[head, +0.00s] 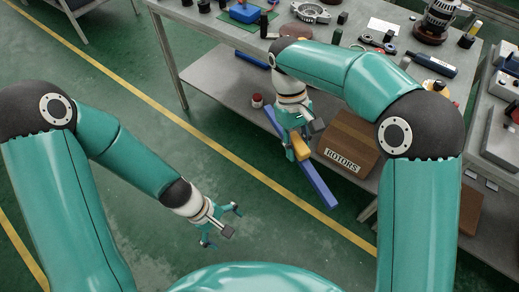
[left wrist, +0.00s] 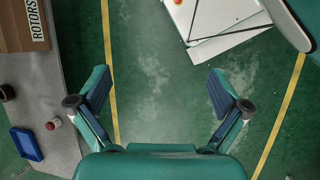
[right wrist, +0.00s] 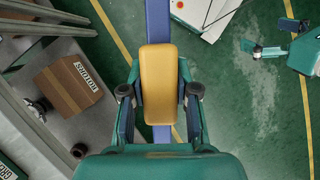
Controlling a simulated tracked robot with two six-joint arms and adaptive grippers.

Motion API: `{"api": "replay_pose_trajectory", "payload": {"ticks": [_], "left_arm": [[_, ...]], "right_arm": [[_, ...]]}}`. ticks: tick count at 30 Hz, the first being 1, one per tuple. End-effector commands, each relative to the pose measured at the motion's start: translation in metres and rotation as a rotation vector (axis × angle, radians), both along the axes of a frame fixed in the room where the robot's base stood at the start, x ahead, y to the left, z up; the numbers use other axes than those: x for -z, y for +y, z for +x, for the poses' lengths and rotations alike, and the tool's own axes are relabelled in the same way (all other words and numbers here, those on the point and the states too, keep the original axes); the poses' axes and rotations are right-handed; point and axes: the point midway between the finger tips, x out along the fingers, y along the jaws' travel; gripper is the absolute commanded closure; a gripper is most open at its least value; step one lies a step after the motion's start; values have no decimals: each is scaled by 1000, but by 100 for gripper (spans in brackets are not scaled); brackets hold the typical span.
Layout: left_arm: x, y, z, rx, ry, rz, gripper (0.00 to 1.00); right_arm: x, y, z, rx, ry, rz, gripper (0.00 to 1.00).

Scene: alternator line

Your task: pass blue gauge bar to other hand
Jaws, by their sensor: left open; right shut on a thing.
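The blue gauge bar (head: 318,185) is a long blue bar with a yellow-orange grip block (head: 300,146) at its middle. My right gripper (head: 296,143) is shut on the block and holds the bar in the air, in front of the workbench. In the right wrist view the yellow block (right wrist: 158,80) sits between the fingers and the blue bar (right wrist: 158,22) runs past it. My left gripper (head: 222,226) is open and empty over the floor, to the lower left of the bar and apart from it. In the left wrist view its fingers (left wrist: 160,95) are spread with only floor between them.
The workbench (head: 185,25) carries tools and alternator parts. A cardboard box marked ROTORS (head: 352,140) and a red-and-white jar (head: 257,100) are on its lower shelf. A second bench (head: 490,165) stands at the right. The green floor (head: 130,110) around my left gripper is clear.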

Motion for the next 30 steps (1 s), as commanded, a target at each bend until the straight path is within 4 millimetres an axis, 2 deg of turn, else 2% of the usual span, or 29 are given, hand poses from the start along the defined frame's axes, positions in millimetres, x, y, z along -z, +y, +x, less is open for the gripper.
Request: {"api": "replay_pose_trajectory", "payload": {"ticks": [1,5,9,15,18,23,30], "left_arm": [[-16,-8,6,-94,25,-39,0],[-59,-35,22,-342,99,-182,0],[-114,-61,49,-587,150,-378,0],[-185,-80,88,-829,183,-649,0],[-209,-82,100,-897,189,-742,0],[-225,-85,110,-944,195,-811,0],[-217,-105,122,-949,200,-816,0]], "right_arm": [[-1,0,0,0,-1,1,100],[-1,0,0,0,-1,1,100],[-1,0,0,0,-1,1,100],[-1,0,0,0,-1,1,100],[-1,0,0,0,-1,1,100],[-1,0,0,0,-1,1,100],[-1,0,0,0,-1,1,100]]}}
